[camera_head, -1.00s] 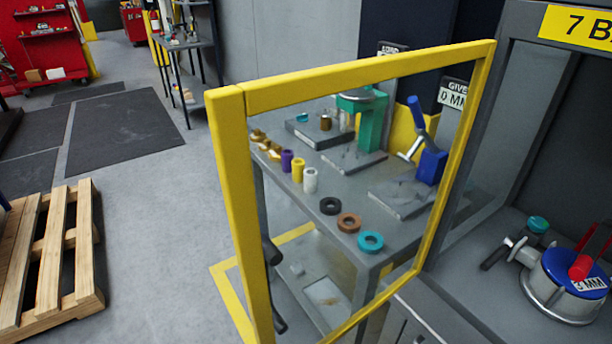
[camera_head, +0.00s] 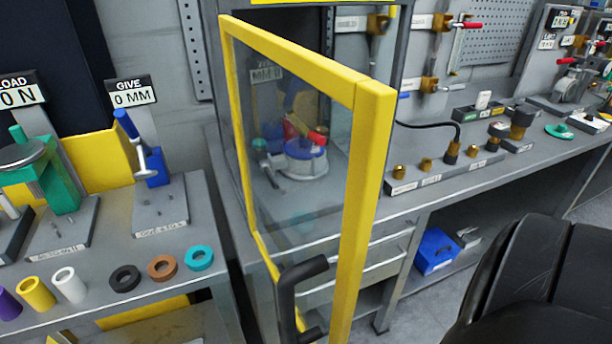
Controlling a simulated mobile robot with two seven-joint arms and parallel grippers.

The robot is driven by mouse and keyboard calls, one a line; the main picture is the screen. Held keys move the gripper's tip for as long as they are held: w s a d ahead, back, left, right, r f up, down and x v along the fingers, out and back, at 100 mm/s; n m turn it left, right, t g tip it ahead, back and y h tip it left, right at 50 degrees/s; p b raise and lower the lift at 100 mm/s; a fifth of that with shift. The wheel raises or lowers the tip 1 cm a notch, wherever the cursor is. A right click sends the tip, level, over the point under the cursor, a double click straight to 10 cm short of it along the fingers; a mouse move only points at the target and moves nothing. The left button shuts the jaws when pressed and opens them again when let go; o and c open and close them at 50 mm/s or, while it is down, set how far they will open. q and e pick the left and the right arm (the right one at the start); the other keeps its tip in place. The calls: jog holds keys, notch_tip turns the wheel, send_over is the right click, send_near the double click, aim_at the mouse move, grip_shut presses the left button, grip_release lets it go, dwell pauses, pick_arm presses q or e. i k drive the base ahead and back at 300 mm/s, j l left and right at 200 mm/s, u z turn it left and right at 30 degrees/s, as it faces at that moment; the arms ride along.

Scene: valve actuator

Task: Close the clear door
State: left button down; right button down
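The clear door (camera_head: 300,60) has a yellow frame around a transparent pane. It stands open, swung out from a grey cabinet (camera_head: 215,165) towards me. Its black handle (camera_head: 288,290) is at the lower part of the near edge, on the left side. Through the pane I see a round device with a blue top (camera_head: 305,150) and a red lever inside the cabinet. Neither of my grippers is in view, and nothing visible touches the door.
A bench (camera_head: 100,285) at left holds coloured rings, cylinders and small presses. A long workbench (camera_head: 500,170) with fittings runs to the right. A black padded object, perhaps a chair (camera_head: 545,280), fills the lower right. A blue box (camera_head: 436,250) sits on the lower shelf.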

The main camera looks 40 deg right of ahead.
aim_at(372, 102)
jog(key=z, duration=1.2)
